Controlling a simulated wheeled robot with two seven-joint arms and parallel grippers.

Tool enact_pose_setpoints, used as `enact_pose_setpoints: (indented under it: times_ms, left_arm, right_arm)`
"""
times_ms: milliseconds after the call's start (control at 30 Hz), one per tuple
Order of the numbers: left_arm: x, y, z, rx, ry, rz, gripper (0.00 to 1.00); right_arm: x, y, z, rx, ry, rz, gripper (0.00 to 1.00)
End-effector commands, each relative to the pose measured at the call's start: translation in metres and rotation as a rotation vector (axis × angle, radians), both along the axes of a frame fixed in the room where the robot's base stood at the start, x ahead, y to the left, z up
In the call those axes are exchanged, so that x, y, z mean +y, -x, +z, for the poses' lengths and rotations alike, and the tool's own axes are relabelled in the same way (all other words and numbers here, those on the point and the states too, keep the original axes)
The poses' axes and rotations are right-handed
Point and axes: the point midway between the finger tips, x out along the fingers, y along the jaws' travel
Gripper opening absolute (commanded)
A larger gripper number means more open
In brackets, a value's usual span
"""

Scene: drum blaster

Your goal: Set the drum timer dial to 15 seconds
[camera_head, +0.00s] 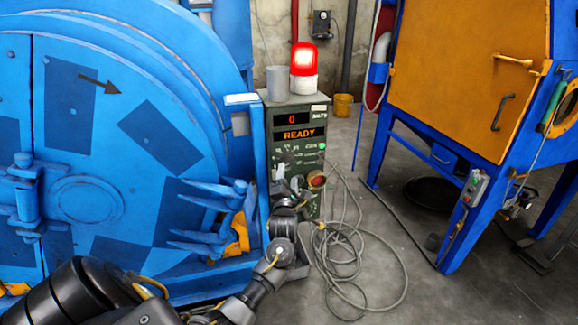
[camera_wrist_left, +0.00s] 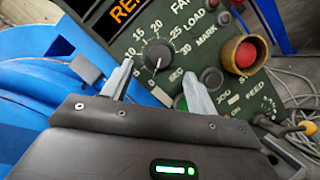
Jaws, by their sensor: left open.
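The timer dial (camera_wrist_left: 158,55) is a round dark knob with a white pointer line on the green control panel, ringed by numbers including 15, 20, 25 and 30. Its pointer seems to face the lower side of the picture, toward the SEC label; the exact setting is hard to read. My left gripper (camera_wrist_left: 158,90) is open and empty, its two fingers spread either side of and just short of the dial, apart from it. In the head view my left gripper (camera_head: 292,190) is in front of the control box (camera_head: 297,150) and hides the dial. My right gripper is not in view.
A red button in a yellow collar (camera_wrist_left: 244,54) and small switches sit close right of the dial. The box display reads 0 and READY (camera_head: 297,134). The blue drum (camera_head: 85,105) stands left; a coiled cable (camera_head: 350,255) lies on the floor right.

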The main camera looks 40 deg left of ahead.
Motion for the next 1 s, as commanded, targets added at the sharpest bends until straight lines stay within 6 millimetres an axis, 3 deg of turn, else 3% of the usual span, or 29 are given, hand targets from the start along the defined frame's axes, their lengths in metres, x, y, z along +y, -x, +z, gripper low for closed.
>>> enact_pose_setpoints:
  times_ms: [300,733,1000]
  left_arm:
    - [0.03,-0.04,0.011,0.002,-0.002,0.0,0.58]
    - [0.036,-0.049,0.012,0.003,-0.001,-0.001,0.58]
    - [0.036,-0.049,0.012,0.003,-0.001,-0.001,0.26]
  right_arm:
    - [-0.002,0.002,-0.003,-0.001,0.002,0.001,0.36]
    - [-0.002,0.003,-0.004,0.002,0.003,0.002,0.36]
    - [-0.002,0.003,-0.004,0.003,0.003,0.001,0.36]
